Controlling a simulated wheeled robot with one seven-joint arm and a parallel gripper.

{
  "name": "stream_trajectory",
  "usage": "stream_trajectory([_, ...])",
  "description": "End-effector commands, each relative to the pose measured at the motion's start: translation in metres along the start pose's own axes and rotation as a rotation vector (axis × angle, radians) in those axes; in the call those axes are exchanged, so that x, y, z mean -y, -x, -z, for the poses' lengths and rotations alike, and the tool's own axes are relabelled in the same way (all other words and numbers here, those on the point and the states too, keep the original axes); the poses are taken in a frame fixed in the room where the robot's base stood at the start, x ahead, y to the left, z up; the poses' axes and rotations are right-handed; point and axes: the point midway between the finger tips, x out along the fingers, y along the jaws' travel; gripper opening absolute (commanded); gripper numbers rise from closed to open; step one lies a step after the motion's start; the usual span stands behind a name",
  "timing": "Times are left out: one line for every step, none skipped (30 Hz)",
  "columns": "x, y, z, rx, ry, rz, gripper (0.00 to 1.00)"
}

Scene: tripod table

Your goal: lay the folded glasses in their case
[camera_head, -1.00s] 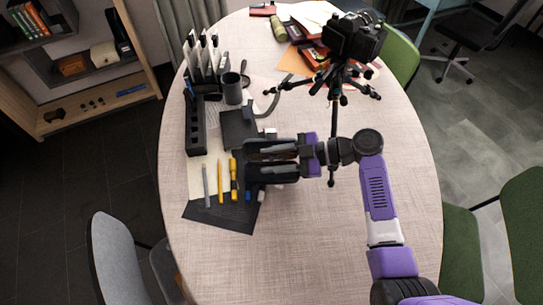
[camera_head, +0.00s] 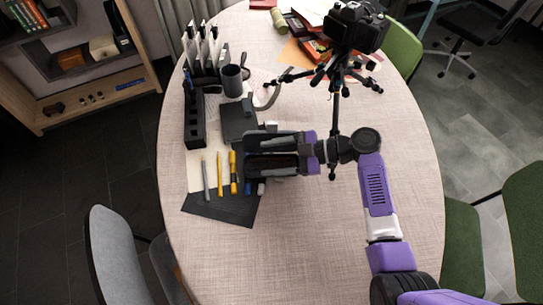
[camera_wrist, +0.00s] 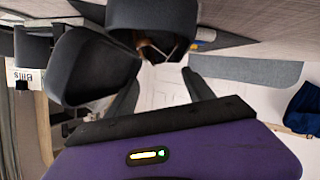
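A dark, shell-like case (camera_wrist: 85,65) shows as two rounded halves in the wrist view, just beyond my fingers. The middle half has a small brownish thing (camera_wrist: 150,53) inside its hollow. It may be the folded glasses, but it is too dark and small to be sure. My gripper (camera_wrist: 163,72) has its two dark fingertips apart, with a pale gap between them. In the head view my gripper (camera_head: 250,153) reaches left over the table. The dark shapes of fingers and case run together there, so contact cannot be told.
A dark mat (camera_head: 222,208) with pens lies left of my gripper. Behind are a grey mug (camera_head: 232,80), a black organizer (camera_head: 194,122) and a sheet stand (camera_head: 203,50). A tripod with a camera (camera_head: 355,28) stands close behind my wrist. The table's front (camera_head: 300,245) is clear.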

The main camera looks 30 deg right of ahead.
Motion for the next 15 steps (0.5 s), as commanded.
stream_trajectory([0.000,0.000,0.000,0.000,0.000,0.000,0.61])
stream_trajectory([0.000,0.000,0.000,0.000,0.000,0.000,0.61])
stream_trajectory([0.000,0.000,0.000,0.000,0.000,0.000,0.61])
stream_trajectory([0.000,0.000,0.000,0.000,0.000,0.000,0.61])
stream_trajectory([0.000,0.000,0.000,0.000,0.000,0.000,0.61])
stream_trajectory([0.000,0.000,0.000,0.000,0.000,0.000,0.61])
stream_trajectory([0.000,0.000,0.000,0.000,0.000,0.000,0.61])
stream_trajectory([0.000,0.001,0.000,0.000,0.000,0.000,0.61])
stream_trajectory([0.000,0.003,0.000,0.000,0.000,-0.001,0.61])
stream_trajectory([0.000,0.004,-0.001,0.000,0.000,-0.001,0.61])
stream_trajectory([0.000,0.007,-0.001,0.000,0.000,-0.001,0.61])
stream_trajectory([-0.001,0.012,-0.001,0.000,0.000,-0.002,0.61])
stream_trajectory([-0.001,0.016,-0.001,0.001,0.000,-0.003,0.61])
stream_trajectory([0.000,0.020,-0.002,0.001,0.000,-0.002,0.61])
stream_trajectory([0.000,0.027,-0.002,0.001,0.001,-0.004,0.61])
